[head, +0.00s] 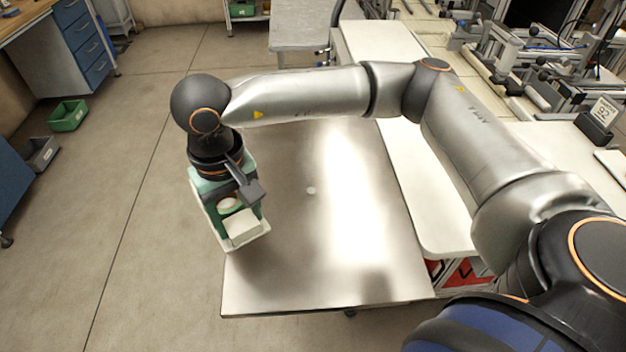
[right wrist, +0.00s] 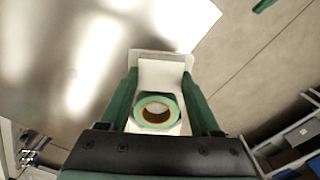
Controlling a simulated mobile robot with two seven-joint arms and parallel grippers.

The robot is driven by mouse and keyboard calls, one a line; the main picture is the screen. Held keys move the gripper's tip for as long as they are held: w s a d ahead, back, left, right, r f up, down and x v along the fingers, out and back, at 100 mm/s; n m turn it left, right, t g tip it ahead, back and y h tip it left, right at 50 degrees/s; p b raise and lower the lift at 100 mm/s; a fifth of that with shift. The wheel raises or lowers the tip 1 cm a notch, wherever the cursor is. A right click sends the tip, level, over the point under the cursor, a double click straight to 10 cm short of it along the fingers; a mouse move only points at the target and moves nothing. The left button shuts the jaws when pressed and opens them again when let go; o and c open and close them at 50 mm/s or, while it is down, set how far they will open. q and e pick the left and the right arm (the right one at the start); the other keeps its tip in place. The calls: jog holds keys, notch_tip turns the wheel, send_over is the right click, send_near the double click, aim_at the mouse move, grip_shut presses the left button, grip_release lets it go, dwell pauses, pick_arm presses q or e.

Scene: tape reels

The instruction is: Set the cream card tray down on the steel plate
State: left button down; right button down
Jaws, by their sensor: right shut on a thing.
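The cream card tray (head: 261,241) is held in my right gripper (head: 236,205) near the left edge of the steel plate (head: 300,270). In the right wrist view, the green fingers of the right gripper (right wrist: 160,75) stand on both sides of the cream tray (right wrist: 162,55). A green tape reel (right wrist: 156,112) with an orange-brown core lies in the tray. In the head view the tray overlaps the plate's left edge and the floor beside it; its height above the plate is hard to tell. The wrist hides part of the tray. My left gripper is not in view.
The steel plate looks bare, with bright glare. A white bench (head: 440,190) adjoins its right side, with metal equipment farther back right. A green bin (head: 68,115) and a grey bin (head: 41,153) stand on the floor at left, near a blue drawer cabinet (head: 85,45).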

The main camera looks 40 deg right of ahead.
jog(key=s+d+r+m+b, duration=0.1)
jog(key=d+r+b, duration=0.2)
jog(key=d, duration=1)
jog(key=d+r+b, duration=0.3)
jog(key=d, duration=1.1)
jog(key=w+a+f, duration=0.2)
jog(key=w, duration=0.1)
jog(key=w+a+f, duration=0.1)
jog(key=w+f, duration=0.2)
jog(key=w, duration=0.1)
jog(key=w+a+f, duration=0.2)
jog(key=w+f, duration=0.1)
jog(key=shift+w+a+f, duration=0.1)
jog(key=shift+w+a, duration=0.2)
jog(key=shift+w, duration=0.1)
jog(key=shift+w+a+f, duration=0.25)
jog(key=shift+w+f, duration=0.25)
jog(key=shift+f, duration=0.2)
notch_tip(320, 180, down, 3)
jog(key=shift+w+f+p, duration=0.1)
jog(key=shift+p, duration=0.35)
